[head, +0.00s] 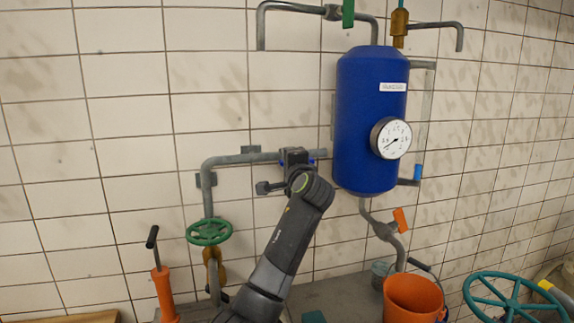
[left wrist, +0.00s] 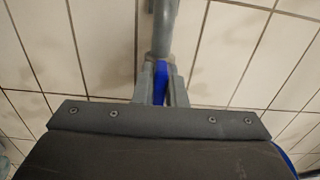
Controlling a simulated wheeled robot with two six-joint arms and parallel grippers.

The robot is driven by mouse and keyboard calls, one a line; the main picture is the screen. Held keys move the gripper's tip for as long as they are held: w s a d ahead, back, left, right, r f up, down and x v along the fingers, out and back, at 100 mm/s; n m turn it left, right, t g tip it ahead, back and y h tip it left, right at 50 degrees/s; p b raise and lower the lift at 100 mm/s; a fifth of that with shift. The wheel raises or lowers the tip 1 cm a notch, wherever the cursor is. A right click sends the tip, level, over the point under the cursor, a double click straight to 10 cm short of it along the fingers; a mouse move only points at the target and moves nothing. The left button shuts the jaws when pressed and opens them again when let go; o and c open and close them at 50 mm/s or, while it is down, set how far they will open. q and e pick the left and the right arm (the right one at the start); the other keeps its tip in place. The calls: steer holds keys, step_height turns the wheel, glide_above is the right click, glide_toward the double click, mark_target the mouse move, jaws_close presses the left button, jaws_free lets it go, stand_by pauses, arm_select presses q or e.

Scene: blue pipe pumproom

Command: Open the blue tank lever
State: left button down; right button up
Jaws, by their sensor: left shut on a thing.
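The blue tank (head: 360,125) hangs on the tiled wall, with a white label and a round gauge (head: 391,138) on it. A grey pipe (head: 243,158) runs into its left side. My left gripper (head: 297,160) is at this pipe, just left of the tank, and mostly hides a blue lever (head: 322,153) there. In the left wrist view the gripper (left wrist: 160,84) is shut on the blue lever (left wrist: 159,82), which shows as a narrow strip between the fingers. The pipe (left wrist: 165,28) runs up beyond it. My right gripper is not in view.
An orange-handled valve (head: 400,220) hangs below the tank, over an orange bucket (head: 413,298). Another small blue handle (head: 418,171) is right of the tank. A teal wheel (head: 515,297) stands at lower right.

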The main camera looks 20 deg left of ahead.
arm_select(q)
steer(key=shift+f, duration=0.15)
steer(key=c, duration=1.5)
jaws_free()
steer(key=b+v, duration=0.6)
steer(key=v, duration=1.1)
steer(key=shift+s+d, duration=0.15)
steer(key=shift+s, duration=0.05)
